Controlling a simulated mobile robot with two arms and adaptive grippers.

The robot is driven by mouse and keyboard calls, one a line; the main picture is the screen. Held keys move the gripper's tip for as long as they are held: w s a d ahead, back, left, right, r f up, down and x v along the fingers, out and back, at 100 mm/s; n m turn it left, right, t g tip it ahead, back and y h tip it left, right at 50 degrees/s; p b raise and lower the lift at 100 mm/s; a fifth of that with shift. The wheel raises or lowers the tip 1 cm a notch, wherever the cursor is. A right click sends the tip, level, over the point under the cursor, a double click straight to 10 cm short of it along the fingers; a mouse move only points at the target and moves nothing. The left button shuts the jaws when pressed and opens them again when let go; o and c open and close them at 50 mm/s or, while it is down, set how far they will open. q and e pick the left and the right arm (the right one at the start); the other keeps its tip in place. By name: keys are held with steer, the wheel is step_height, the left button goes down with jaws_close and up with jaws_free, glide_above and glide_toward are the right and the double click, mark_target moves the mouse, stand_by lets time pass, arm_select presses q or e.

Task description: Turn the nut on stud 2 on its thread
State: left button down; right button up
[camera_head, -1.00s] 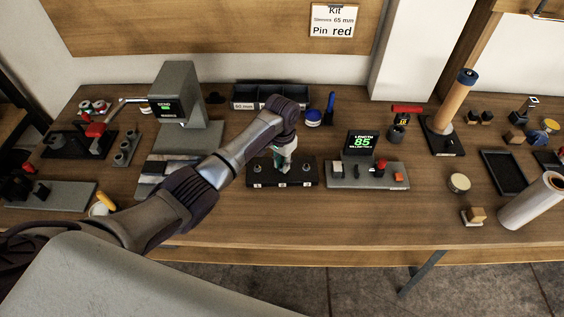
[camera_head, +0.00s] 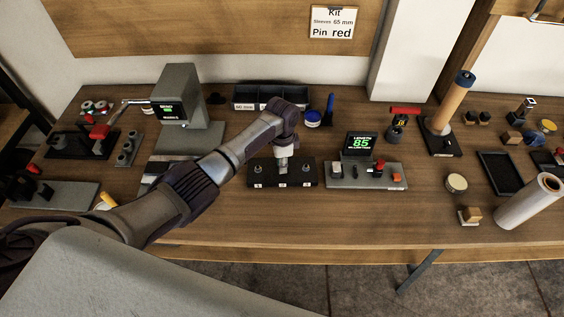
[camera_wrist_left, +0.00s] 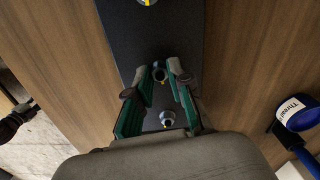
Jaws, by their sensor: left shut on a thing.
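The black stud block (camera_head: 270,182) lies on the bench with three studs in a row and small labels along its front edge. My left gripper (camera_head: 283,165) points down at the middle stud and hides most of it. In the left wrist view the green fingers of my left gripper (camera_wrist_left: 160,77) are shut on the nut (camera_wrist_left: 160,74) at the middle stud. One outer stud (camera_wrist_left: 167,118) shows below it, between the fingers but apart from them; the other (camera_wrist_left: 147,2) is at the top edge. Thread detail is too small to tell.
A length gauge (camera_head: 340,182) reading 85 stands close right of the block. A dark bin (camera_head: 243,104) and a blue-and-white tub (camera_head: 312,118) are behind. A grey press-like machine (camera_head: 192,105) stands to the left. The bench front is clear before the block.

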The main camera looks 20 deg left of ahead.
arm_select(q)
steer(key=shift+m, duration=1.1)
steer(key=c, duration=1.1)
jaws_free()
steer(key=shift+o, duration=0.2)
step_height(320, 180, up, 12)
